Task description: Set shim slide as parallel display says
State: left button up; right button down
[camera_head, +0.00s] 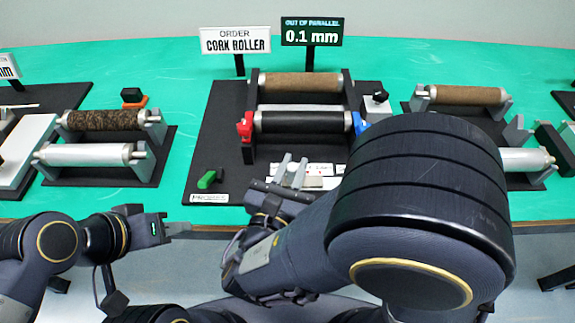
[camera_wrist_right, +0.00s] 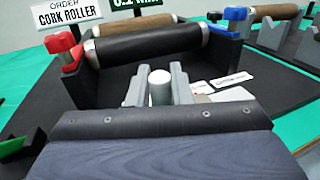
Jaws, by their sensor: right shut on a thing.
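The green display (camera_head: 312,32) reads "OUT OF PARALLEL 0.1 mm". Below it, a black roller (camera_head: 300,122) and a cork roller (camera_head: 300,82) lie in a black frame. My right gripper (camera_head: 291,170) is low in front of the black roller. In the right wrist view, its fingers (camera_wrist_right: 158,82) are shut on a pale round-topped knob (camera_wrist_right: 160,88). A white marked strip (camera_head: 318,169), perhaps the shim slide's scale, lies just right of the fingers; its lettering is too small to read. My left gripper (camera_head: 176,229) is in front of the table edge, with its finger gap unclear.
A red clamp (camera_head: 245,128) and a blue clamp (camera_head: 360,124) flank the black roller. The "ORDER CORK ROLLER" sign (camera_head: 235,40) stands behind. A green block (camera_head: 208,179) lies on the mat's left front. Roller stands (camera_head: 105,155) occupy the left; others stand right.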

jog(key=shift+d, duration=0.6)
jog(key=shift+a, duration=0.25)
jog(key=c, duration=1.4)
grip_release()
pick_arm(q)
jog(key=shift+d, duration=0.2)
pick_arm(e)
jog(key=shift+o, duration=0.2)
pick_arm(q)
jog(key=shift+r, duration=0.1)
pick_arm(e)
jog(key=shift+v, duration=3.95)
pick_arm(q)
jog(key=shift+s, duration=0.1)
pick_arm(e)
jog(key=shift+s, duration=0.1)
